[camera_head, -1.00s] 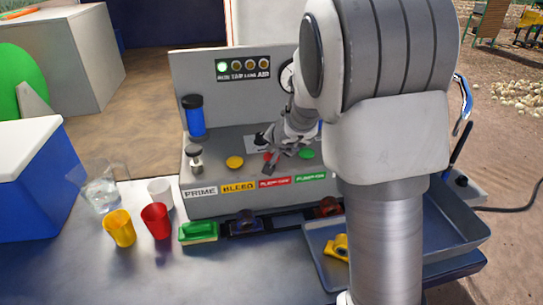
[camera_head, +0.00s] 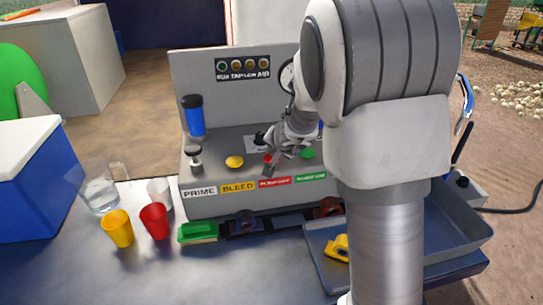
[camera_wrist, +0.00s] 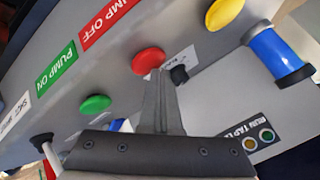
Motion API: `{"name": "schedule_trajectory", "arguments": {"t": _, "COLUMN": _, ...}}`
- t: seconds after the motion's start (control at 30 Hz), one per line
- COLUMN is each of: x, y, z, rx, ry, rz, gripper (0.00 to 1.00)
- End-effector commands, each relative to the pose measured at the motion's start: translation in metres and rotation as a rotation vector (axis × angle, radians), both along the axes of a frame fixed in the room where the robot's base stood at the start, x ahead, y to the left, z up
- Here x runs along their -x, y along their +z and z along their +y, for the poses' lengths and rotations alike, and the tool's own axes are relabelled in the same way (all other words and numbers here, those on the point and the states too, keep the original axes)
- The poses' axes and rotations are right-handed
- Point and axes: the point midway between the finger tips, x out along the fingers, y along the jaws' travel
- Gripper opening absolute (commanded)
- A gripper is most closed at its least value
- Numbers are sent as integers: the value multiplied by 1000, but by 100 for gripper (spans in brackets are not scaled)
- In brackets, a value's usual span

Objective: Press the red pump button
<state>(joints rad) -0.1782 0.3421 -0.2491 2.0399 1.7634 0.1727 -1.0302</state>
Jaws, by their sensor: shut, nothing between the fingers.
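The red pump button (camera_head: 267,157) sits on the grey control panel (camera_head: 225,205) above the red "PUMP OFF" label (camera_head: 275,182). In the wrist view the red button (camera_wrist: 148,61) is a round cap right at my fingertips. The RUN lamp (camera_head: 222,66) looks dark.
A green button (camera_head: 308,153) is to the right and a yellow button (camera_head: 234,162) to the left. A black knob (camera_wrist: 179,74) is close to my fingertips. Cups and a clear pitcher (camera_head: 100,190) stand at the left. A blue-grey tray (camera_head: 460,235) is at the right.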

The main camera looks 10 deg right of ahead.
Motion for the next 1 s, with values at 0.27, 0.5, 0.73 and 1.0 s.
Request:
{"name": "schedule_trajectory", "arguments": {"t": 0.27, "x": 0, "y": -4, "z": 0, "rx": 0, "ry": 1, "rz": 1, "gripper": 0}}
{"name": "schedule_trajectory", "arguments": {"t": 0.5, "x": 0, "y": -4, "z": 0, "rx": 0, "ry": 0, "rz": 1, "gripper": 0}}
{"name": "schedule_trajectory", "arguments": {"t": 0.73, "x": 0, "y": 1, "z": 0, "rx": 0, "ry": 1, "rz": 1, "gripper": 0}}
{"name": "schedule_trajectory", "arguments": {"t": 1.0, "x": 0, "y": 17, "z": 0, "rx": 0, "ry": 1, "rz": 1, "gripper": 0}}
